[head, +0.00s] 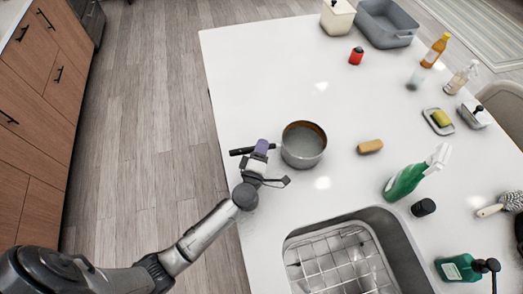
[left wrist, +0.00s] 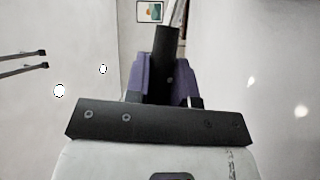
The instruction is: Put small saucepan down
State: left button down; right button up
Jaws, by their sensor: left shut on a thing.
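The small saucepan (head: 303,145) is grey with a brown-stained inside and appears upright over the white counter near its left edge. Its dark handle (head: 241,151) points left. My left gripper (head: 262,148) is shut on the handle. In the left wrist view, the purple fingers of my left gripper (left wrist: 167,80) sit on both sides of the dark handle (left wrist: 168,45). I cannot tell whether the pan's base touches the counter. My right gripper is not in view.
The white counter (head: 262,80) is clear behind the pan. A sponge (head: 370,146) lies to its right, and a sink with a wire rack (head: 340,262) is in front.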

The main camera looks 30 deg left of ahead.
pick_arm(q)
jog(key=shift+f, duration=0.5)
jog(key=shift+f, duration=0.1)
jog(key=c, duration=1)
grip_release()
jog(key=shift+o, duration=0.2)
jog(key=shift+r, duration=0.25)
jog(key=v, duration=1)
jog(key=shift+s+d+f+b, duration=0.1)
jog(key=shift+s+f+b, duration=0.15)
jog(key=shift+b, duration=0.05)
jog(key=shift+s+d, duration=0.25)
jog(key=shift+s, duration=0.45)
